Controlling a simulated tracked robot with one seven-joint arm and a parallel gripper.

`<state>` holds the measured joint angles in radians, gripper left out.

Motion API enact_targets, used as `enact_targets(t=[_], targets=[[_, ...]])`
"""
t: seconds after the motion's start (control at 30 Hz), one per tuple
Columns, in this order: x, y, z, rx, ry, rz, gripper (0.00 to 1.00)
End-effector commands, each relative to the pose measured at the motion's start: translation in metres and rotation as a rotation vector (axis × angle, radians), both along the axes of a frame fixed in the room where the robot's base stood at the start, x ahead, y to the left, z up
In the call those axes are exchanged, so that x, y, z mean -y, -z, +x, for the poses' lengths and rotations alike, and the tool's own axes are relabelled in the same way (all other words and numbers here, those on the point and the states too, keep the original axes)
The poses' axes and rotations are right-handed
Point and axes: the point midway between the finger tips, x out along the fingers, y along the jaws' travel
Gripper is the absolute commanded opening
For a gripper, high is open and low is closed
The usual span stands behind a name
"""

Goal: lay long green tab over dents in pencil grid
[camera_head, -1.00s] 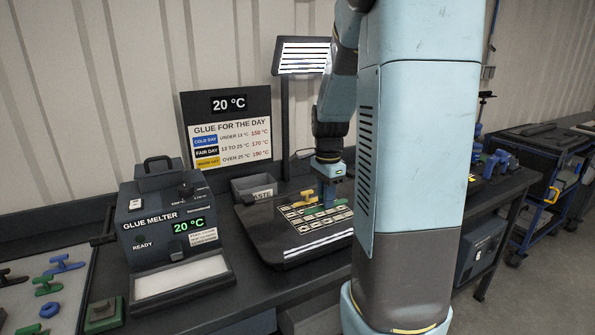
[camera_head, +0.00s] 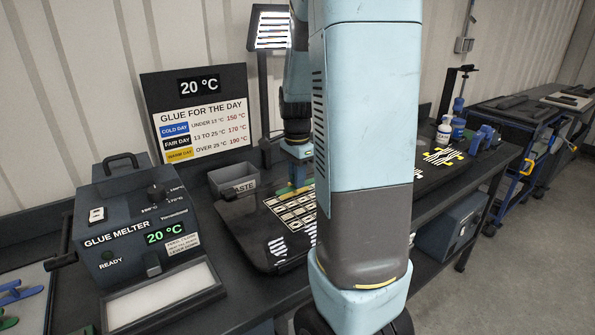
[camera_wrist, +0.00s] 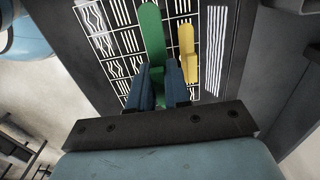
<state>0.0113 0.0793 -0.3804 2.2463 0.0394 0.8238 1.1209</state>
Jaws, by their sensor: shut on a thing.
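My gripper (camera_wrist: 160,82) is shut on the long green tab (camera_wrist: 152,35) in the wrist view. The tab's rounded end reaches out past the fingers, over the grid (camera_wrist: 120,42) of white-outlined cells with straight and wavy lines. A yellow tab (camera_wrist: 187,50) lies just right of the green one, beside the right finger. I cannot tell whether the green tab touches the surface, and the cells beneath it are hidden. In the head view the grid (camera_head: 285,211) lies on a dark board, and my arm and column cover its right part.
The glue melter (camera_head: 150,230) stands left of the board and reads 20 °C and READY. A waste bin (camera_head: 232,177) stands behind the board, near the glue sign (camera_head: 205,115). A striped lit panel (camera_head: 271,30) rises behind. Bottles (camera_head: 458,130) and a clamp stand farther right on the bench.

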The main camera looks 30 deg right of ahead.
Motion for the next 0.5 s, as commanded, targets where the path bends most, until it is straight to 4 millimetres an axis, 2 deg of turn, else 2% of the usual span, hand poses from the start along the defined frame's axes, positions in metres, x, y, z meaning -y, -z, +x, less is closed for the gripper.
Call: enact_targets(t=[0.5], targets=[[-0.002,0.037,0.001,-0.001,-0.003,0.001,0.00]])
